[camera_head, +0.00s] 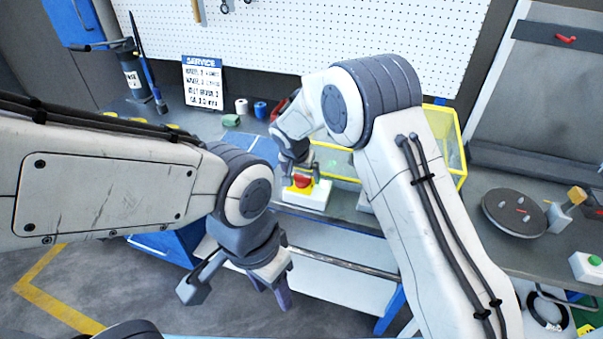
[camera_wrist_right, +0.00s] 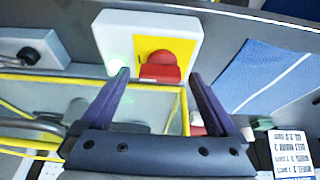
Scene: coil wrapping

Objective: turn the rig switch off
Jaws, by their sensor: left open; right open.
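A white box with a red mushroom button (camera_head: 303,182) on a yellow plate stands at the bench's front edge in the head view. In the right wrist view the box (camera_wrist_right: 112,35) shows a lit green lamp beside the red button (camera_wrist_right: 160,67). My right gripper (camera_wrist_right: 160,77) is open, its fingertips either side of the button in that view; contact cannot be told. A grey box with a black round knob (camera_wrist_right: 30,54) is to the left there. No label tells which is the rig switch. My left gripper (camera_head: 237,291) is open and empty, low in front of the bench.
A yellow-framed clear enclosure (camera_head: 459,150) stands behind my right arm. A blue cloth (camera_wrist_right: 268,72) lies beside the white box. A dark disc (camera_head: 516,213) and a box with a green button (camera_head: 588,267) are at the right. A service sign (camera_head: 203,83) stands at the back.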

